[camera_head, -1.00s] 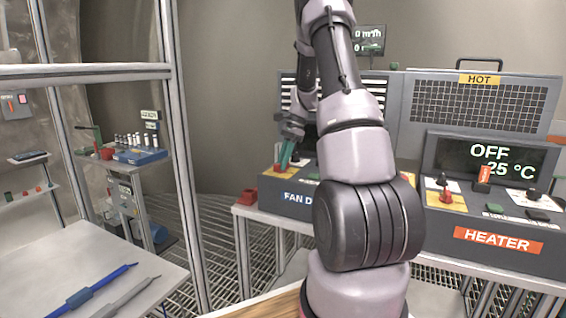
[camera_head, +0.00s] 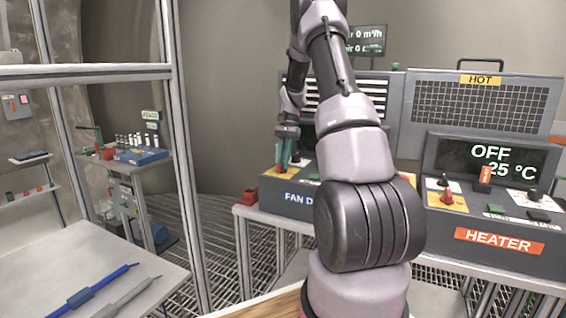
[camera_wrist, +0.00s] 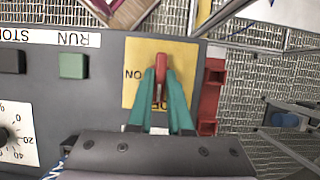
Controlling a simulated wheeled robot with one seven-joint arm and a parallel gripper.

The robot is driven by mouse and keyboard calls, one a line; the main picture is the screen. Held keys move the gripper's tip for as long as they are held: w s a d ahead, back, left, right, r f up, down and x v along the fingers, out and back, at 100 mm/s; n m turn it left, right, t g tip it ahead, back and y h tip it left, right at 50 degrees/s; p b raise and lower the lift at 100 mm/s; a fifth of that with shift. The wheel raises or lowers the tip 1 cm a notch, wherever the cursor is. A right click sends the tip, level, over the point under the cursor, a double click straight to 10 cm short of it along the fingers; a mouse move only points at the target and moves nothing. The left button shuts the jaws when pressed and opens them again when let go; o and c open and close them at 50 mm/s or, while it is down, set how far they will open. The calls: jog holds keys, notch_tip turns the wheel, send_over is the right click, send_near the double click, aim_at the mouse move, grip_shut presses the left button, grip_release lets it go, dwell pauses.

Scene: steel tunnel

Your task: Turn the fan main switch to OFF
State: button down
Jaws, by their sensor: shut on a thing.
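The fan main switch is a red handle (camera_wrist: 161,72) on a yellow plate (camera_wrist: 133,60) in the wrist view. The word ON shows upside down left of the handle. Another label below it is mostly hidden by my fingers. My gripper (camera_wrist: 161,88) has teal fingers shut on the red handle, one on each side, with its end showing between the tips. In the head view my gripper (camera_head: 285,154) reaches down to the grey fan panel (camera_head: 322,203), at its left end.
A green RUN button (camera_wrist: 73,65) and a dark STOP button (camera_wrist: 12,61) sit beside the plate, with a dial (camera_wrist: 8,135) below them. A red bracket (camera_wrist: 210,97) is close on the other side. The heater unit (camera_head: 490,225) stands right of my arm.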

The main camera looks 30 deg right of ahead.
dwell(0.3)
jog(key=c, duration=0.8)
grip_release()
jog(key=shift+c, duration=0.2)
jog(key=v, duration=1)
jog(key=shift+r, duration=0.4)
jog(key=shift+w+r, duration=0.1)
notch_tip(320, 180, up, 7)
jog(key=n+t+h, duration=0.1)
jog(key=n+t, duration=0.1)
send_over(280, 166)
jog(key=s+a+r+n+t, duration=0.1)
jog(key=s+a+r+t, duration=0.1)
jog(key=s+a+r, duration=0.5)
jog(key=s+a+n+t, duration=0.1)
jog(key=s+a+t, duration=0.2)
jog(key=s, duration=0.6)
jog(key=s+a+f+n+t, duration=0.1)
jog(key=s+a+n+t, duration=0.1)
jog(key=s, duration=0.7)
jog(key=shift+s+a+f+t+h, duration=0.15)
jog(key=shift+a+f+t+h, duration=0.25)
jog(key=shift+a, duration=0.5)
